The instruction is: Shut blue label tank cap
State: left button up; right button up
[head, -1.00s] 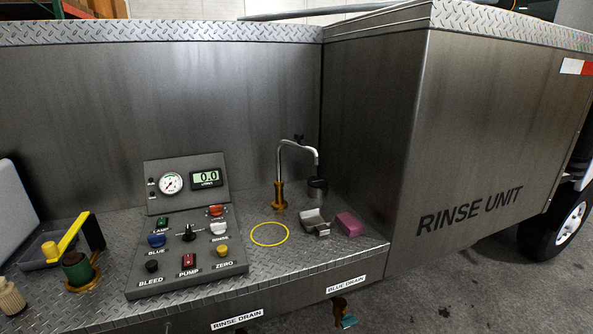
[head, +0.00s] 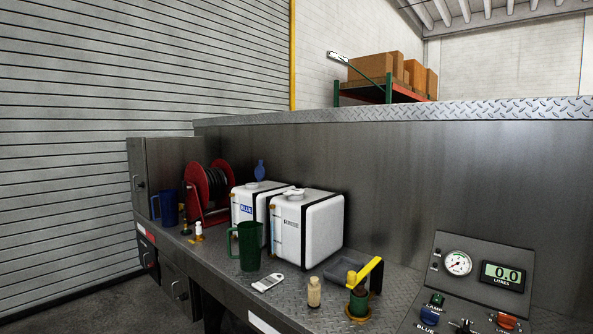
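The blue label tank (head: 246,223) is a white box with a black strap and a "BLUE" label, on the deck left of centre in the head view. A small pale round cap or neck (head: 252,186) shows on its top; it is too small to tell whether it is open or shut. A second white tank (head: 322,230) with a grey label stands close in front and to the right, hiding part of the first. It has a light cap or lever on its top (head: 293,192). Neither of my grippers is in view.
A blue object (head: 260,170) shows above the blue tank. A red hose reel (head: 208,190) and blue jug (head: 166,207) stand left. A green jug (head: 248,246), pale bottle (head: 314,292) and yellow-handled valve (head: 366,275) stand in front. The control panel (head: 475,270) is right.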

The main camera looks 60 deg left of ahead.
aim_at(259, 172)
jog(key=u, duration=2.2)
jog(key=j+z, duration=0.1)
jog(key=z, duration=0.25)
jog(key=j+z, duration=0.1)
jog(key=z, duration=0.25)
jog(key=i+j+z, duration=0.1)
jog(key=z, duration=0.2)
jog(key=j+z, duration=0.2)
jog(key=j, duration=0.3)
jog(key=j+z, duration=0.15)
jog(key=j, duration=0.35)
jog(key=j+z, duration=0.2)
jog(key=j, duration=0.3)
jog(key=k+j+z, duration=0.2)
jog(key=j, duration=0.3)
jog(key=k+j+z, duration=0.15)
jog(key=j, duration=0.3)
jog(key=k+j+z, duration=0.2)
jog(key=j, duration=0.3)
jog(key=i, duration=0.1)
